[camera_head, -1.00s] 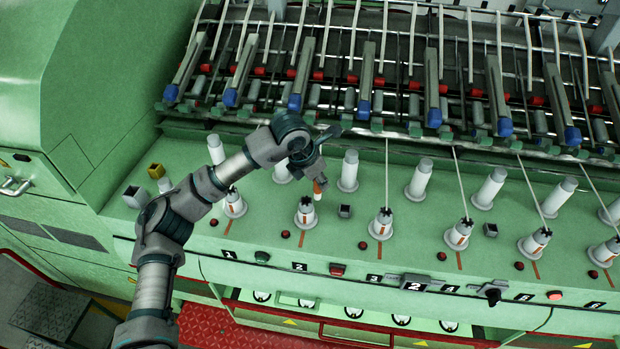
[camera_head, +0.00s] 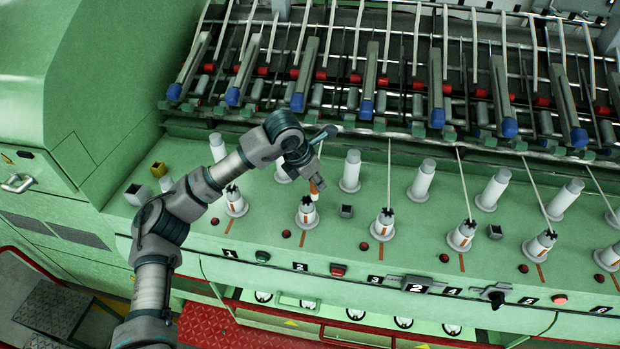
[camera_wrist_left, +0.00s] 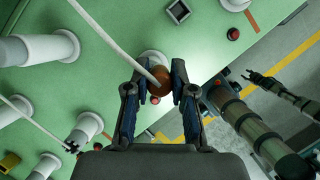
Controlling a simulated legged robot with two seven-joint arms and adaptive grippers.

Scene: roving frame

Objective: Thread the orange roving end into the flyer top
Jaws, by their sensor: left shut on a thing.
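My left gripper (camera_head: 316,180) is shut on the orange roving end (camera_head: 315,188), just above the flyer top (camera_head: 306,201) of the second position from the left. The orange end looks slightly right of and above that top; I cannot tell whether they touch. In the left wrist view the fingers (camera_wrist_left: 159,90) grip the orange end (camera_wrist_left: 178,76), and the pale roving strand (camera_wrist_left: 105,32) runs to the upper left. Part of the white flyer shows behind the fingers; its opening is hidden. A dark claw, probably my right gripper (camera_wrist_left: 254,77), shows small in the wrist view.
White bobbins (camera_head: 350,171) stand behind the flyer row. Neighbouring flyers (camera_head: 235,203) and (camera_head: 384,224) flank the second one. A small dark box (camera_head: 346,211) sits just right of it. Roving strands descend to several flyers at the right. Drafting arms (camera_head: 370,75) line the back.

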